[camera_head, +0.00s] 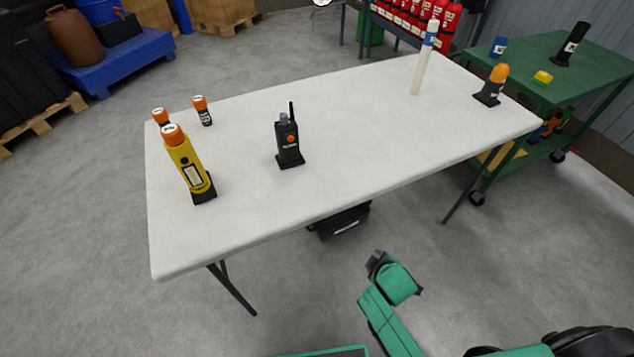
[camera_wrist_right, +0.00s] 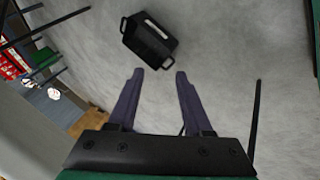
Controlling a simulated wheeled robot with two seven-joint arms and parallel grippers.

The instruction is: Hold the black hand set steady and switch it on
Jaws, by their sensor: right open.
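The black hand set (camera_head: 288,142) stands upright in a dark base on the white table (camera_head: 350,125), left of the middle. It has a short antenna and an orange round button on its front. My right gripper is in the right wrist view (camera_wrist_right: 158,98), with its two fingers apart and nothing between them. In the head view my right arm (camera_head: 390,290) is low in front of the table, off its front edge and well away from the hand set. My left gripper does not show.
A yellow torch-like device (camera_head: 188,165) stands left of the hand set, with two small orange-capped bottles (camera_head: 202,110) behind. A white tube (camera_head: 425,60) and an orange-topped lamp (camera_head: 492,85) stand at the right. A black crate (camera_wrist_right: 150,40) is on the floor. The table's middle is clear.

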